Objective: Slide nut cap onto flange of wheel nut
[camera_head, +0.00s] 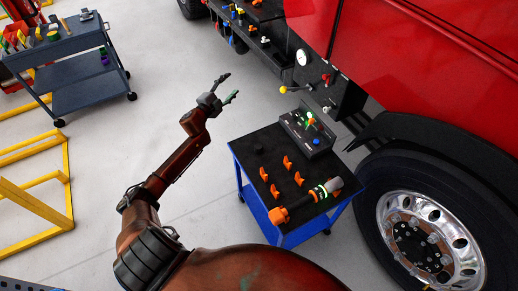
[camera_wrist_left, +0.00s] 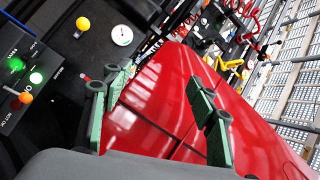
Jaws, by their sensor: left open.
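Several small orange pieces (camera_head: 287,162), which look like the nut caps, sit on the black top of a blue cart in the head view. The truck wheel (camera_head: 430,238) stands at the lower right, with a bright metal rim and nuts around its dark hub. The nuts are too small to tell which have caps. My left gripper (camera_head: 231,86) is open and empty, raised up and left of the cart, well away from the caps and wheel. In the left wrist view its green-padded fingers (camera_wrist_left: 160,84) are spread apart with nothing between them. My right gripper is not in view.
The blue cart (camera_head: 238,168) also carries an orange-and-black power tool (camera_head: 305,201) and a control box (camera_head: 307,132) with a green light. The red truck (camera_head: 430,60) fills the upper right. A tool trolley (camera_head: 75,67) and yellow frames (camera_head: 40,205) stand left. Grey floor between is clear.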

